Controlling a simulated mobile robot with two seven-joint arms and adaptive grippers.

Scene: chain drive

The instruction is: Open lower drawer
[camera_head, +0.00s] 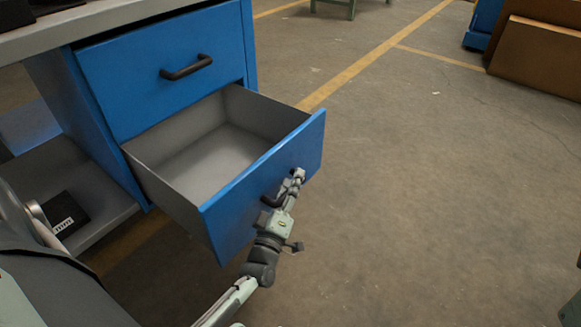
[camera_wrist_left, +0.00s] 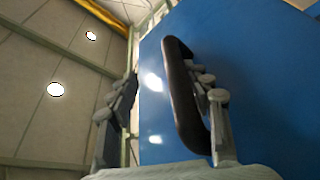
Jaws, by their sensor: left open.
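The lower drawer (camera_head: 262,185) of the blue cabinet is pulled well out, and its grey inside is empty. Its black handle (camera_head: 272,199) is on the blue front. My left gripper (camera_head: 297,178) is at this handle, in front of the drawer face. In the left wrist view the handle (camera_wrist_left: 185,97) stands between the fingers of my open left gripper (camera_wrist_left: 160,110), closer to the right finger. I cannot tell whether a finger touches it. My right gripper is not in view.
The upper drawer (camera_head: 165,70), with its own black handle (camera_head: 186,68), is almost shut. A grey shelf (camera_head: 95,205) at the left holds a small black box (camera_head: 65,215). Brown boxes (camera_head: 535,55) stand far back right.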

